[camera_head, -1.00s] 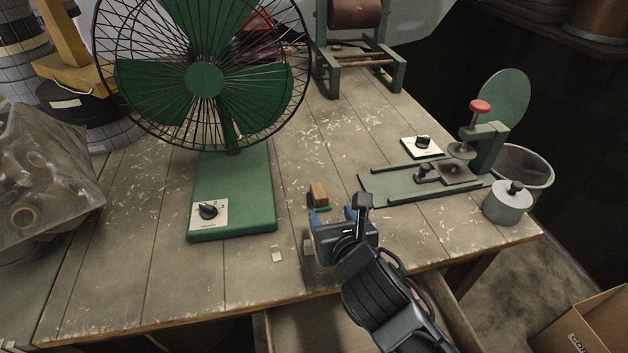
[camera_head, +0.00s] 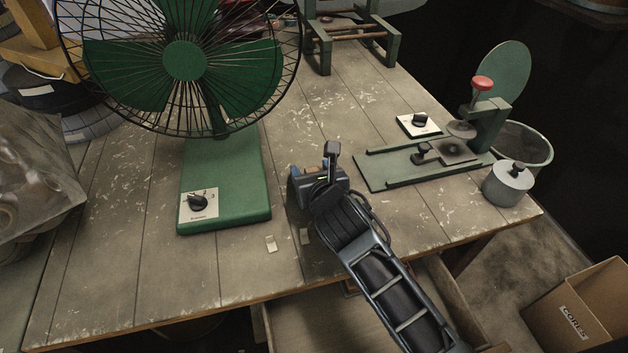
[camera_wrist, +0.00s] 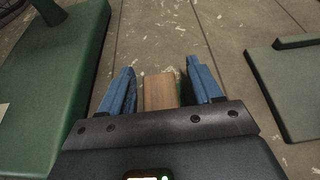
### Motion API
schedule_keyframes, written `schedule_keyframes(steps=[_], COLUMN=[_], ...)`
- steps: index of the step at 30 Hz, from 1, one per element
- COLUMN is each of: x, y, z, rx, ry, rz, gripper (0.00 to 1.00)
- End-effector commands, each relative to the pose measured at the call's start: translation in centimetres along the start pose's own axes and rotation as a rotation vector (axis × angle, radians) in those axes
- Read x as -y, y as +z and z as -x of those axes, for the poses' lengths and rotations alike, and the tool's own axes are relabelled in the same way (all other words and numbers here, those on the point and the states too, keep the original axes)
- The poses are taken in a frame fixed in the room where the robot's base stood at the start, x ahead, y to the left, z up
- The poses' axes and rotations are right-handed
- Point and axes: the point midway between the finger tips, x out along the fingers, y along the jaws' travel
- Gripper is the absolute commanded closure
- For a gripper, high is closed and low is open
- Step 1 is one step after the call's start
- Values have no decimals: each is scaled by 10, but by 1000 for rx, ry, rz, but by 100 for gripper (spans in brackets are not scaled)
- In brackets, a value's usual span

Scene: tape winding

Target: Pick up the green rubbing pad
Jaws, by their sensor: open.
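The rubbing pad (camera_wrist: 159,92) is a small wooden block with a strip of green along its edge. In the wrist view it lies on the table between the two blue fingers of my gripper (camera_wrist: 160,66), which is open. Gaps show between the block and both fingers, the right one smaller near the green edge. In the head view my gripper (camera_head: 310,170) covers nearly all of the pad. The near end of the block is hidden by the gripper body in the wrist view.
A green fan (camera_head: 225,185) stands left of my gripper. To the right are a green press fixture (camera_head: 375,171), a white switch plate (camera_head: 409,126) and a grey round weight (camera_head: 507,188). A small pale tab (camera_head: 270,243) lies near the table's front edge.

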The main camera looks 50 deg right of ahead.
Motion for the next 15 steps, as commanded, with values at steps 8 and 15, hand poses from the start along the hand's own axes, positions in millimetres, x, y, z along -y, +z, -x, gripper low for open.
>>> schedule_keyframes(steps=[8, 15], x=[0, 0], y=[0, 0], z=[-2, -1], rx=[0, 0], ry=[1, 1], rz=[0, 0], gripper=[39, 62])
